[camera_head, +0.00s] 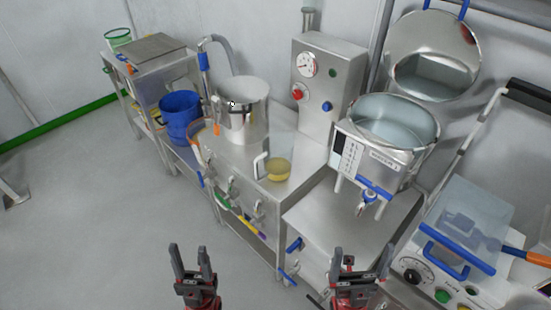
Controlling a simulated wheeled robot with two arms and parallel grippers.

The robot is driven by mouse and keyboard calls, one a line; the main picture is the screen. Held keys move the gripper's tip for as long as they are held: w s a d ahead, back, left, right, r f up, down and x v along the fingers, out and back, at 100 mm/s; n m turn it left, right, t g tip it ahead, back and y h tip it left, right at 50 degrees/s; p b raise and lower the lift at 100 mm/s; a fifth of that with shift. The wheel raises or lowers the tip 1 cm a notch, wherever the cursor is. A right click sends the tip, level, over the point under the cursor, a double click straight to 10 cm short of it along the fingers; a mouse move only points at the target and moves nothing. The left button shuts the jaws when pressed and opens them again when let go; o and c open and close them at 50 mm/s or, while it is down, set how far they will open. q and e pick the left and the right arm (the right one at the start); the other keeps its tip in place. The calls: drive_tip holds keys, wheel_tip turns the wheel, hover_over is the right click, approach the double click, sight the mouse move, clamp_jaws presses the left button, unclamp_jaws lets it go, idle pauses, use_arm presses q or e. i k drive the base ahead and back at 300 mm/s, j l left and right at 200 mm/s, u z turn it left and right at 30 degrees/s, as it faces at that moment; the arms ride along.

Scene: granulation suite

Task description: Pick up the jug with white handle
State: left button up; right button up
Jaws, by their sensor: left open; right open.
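A clear jug with a white handle (278,168) stands on the steel bench (229,160), near its front right part. Its handle is on its left side, and something yellow shows in its lower part. My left gripper (188,254) is open and empty at the bottom of the view, below and to the left of the jug, well apart from it. My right gripper (361,259) is open and empty at the bottom right, below and to the right of the jug, also apart from it.
A steel pot (246,110) stands behind the jug, and a control box (317,85) is behind it to the right. A steel kettle (385,140) stands further right. Coloured utensils hang on the bench front.

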sight(278, 147)
drive_tip(key=k+l+u, duration=0.2)
drive_tip(key=u, duration=0.2)
drive_tip(key=k+l+u, duration=0.25)
drive_tip(key=u, duration=0.2)
